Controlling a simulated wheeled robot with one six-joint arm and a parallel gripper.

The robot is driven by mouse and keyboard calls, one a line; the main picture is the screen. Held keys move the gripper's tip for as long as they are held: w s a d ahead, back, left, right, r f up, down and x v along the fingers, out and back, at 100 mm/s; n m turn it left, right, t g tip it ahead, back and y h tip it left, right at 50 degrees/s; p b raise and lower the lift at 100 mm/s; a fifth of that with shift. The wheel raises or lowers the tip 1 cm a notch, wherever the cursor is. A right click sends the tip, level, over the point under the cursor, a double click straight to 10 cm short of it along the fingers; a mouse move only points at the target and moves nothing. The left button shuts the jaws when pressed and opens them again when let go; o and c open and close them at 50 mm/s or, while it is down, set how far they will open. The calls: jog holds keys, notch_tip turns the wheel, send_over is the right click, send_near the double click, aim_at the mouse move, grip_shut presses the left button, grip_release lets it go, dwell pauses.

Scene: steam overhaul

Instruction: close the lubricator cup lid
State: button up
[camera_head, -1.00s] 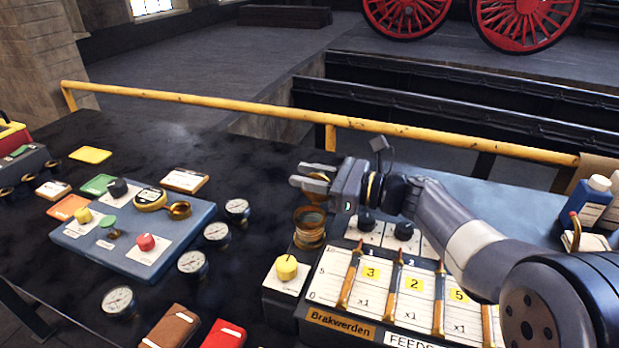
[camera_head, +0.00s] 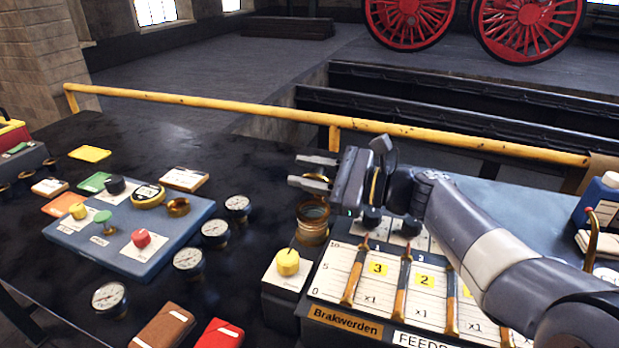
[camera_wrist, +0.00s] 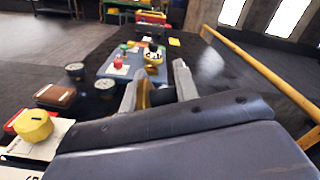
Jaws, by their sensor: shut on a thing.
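The lubricator cup (camera_head: 312,222) is a round brass cup standing at the left rear corner of the lever panel. My gripper (camera_head: 312,172) is just above it, its two grey fingers pointing left. The fingers are shut on a brassy piece, which looks like the cup's lid; it shows between them in the wrist view (camera_wrist: 144,92). In the head view this piece is mostly hidden by the fingers, so its exact tilt cannot be told. The cup's upper rim shows below the fingers.
A yellow knob (camera_head: 288,262) stands in front of the cup. The lever panel (camera_head: 345,328) lies to the right under my arm. A blue panel (camera_head: 130,240) with buttons and several gauges lie left. A yellow rail (camera_head: 250,112) runs behind the table.

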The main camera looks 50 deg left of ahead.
jog(key=shift+s+d+f+n+b, duration=0.25)
jog(key=shift+s+n+b, duration=0.15)
jog(key=shift+n+b, duration=0.75)
jog(key=shift+s+d+f+n+b, duration=0.2)
jog(key=shift+s+n+b, duration=0.2)
jog(key=shift+n+b, duration=0.75)
jog(key=shift+s+d+f+n+b, duration=0.15)
jog(key=shift+s+n+b, duration=0.15)
jog(key=shift+n+b, duration=0.7)
jog(key=shift+s+d+f+n+b, duration=0.2)
jog(key=shift+n+b, duration=0.4)
jog(key=shift+b, duration=0.65)
jog(key=shift+s+n+b, duration=0.15)
jog(key=shift+n+b, duration=0.25)
jog(key=shift+b, duration=0.05)
jog(key=o, duration=0.8)
jog(key=shift+f, duration=0.1)
